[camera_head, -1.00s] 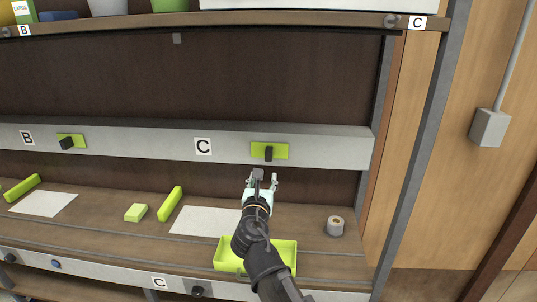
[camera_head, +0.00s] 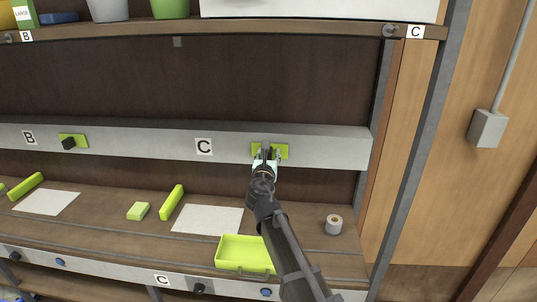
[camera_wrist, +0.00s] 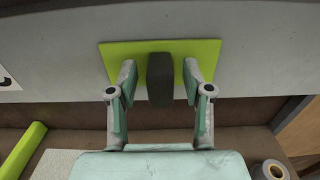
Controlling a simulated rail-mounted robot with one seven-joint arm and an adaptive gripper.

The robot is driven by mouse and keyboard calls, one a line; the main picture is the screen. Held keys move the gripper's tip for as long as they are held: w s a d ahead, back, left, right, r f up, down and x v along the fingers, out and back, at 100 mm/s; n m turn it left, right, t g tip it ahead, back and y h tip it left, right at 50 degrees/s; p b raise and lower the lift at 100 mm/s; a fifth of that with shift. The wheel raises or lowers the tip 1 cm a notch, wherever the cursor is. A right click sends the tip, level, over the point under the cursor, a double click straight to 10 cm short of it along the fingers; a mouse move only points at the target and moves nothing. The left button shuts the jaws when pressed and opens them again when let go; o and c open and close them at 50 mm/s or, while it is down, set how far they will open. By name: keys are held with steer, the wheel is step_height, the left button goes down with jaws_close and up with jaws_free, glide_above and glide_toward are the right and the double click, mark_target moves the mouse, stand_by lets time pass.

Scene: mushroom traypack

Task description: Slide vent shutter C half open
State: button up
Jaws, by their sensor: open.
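Vent shutter C is a lime green plate (camera_head: 284,150) with a dark upright knob on the grey beam, right of the C label (camera_head: 204,146). In the wrist view the green plate (camera_wrist: 137,50) shows fully, with the dark knob (camera_wrist: 160,80) at its middle. My gripper (camera_wrist: 158,78) is open, with one finger on each side of the knob. A gap shows between the knob and each finger. In the head view my gripper (camera_head: 268,154) covers the knob and the middle of the plate.
Shutter B (camera_head: 72,141) is on the same beam to the left. Below, the shelf holds a lime tray (camera_head: 243,268), a white sheet (camera_head: 207,220), green blocks (camera_head: 171,202) and a grey roll (camera_head: 333,225). The beam beside the plate is clear.

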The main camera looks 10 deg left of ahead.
mark_target(285, 151)
steer(key=shift+w, duration=0.1)
jaws_close()
steer(key=d, duration=0.2)
steer(key=d+p, duration=0.1)
steer(key=d, duration=0.2)
steer(key=shift+w+d+p, duration=0.3)
steer(key=shift+w+p, duration=0.05)
steer(key=shift+p, duration=0.05)
jaws_free()
steer(key=shift+a, duration=0.1)
steer(key=shift+s, duration=0.1)
steer(key=s+d, duration=0.1)
steer(key=s, duration=1)
steer(key=shift+s+d, duration=0.3)
steer(key=shift+s, duration=0.1)
steer(key=shift+a, duration=0.1)
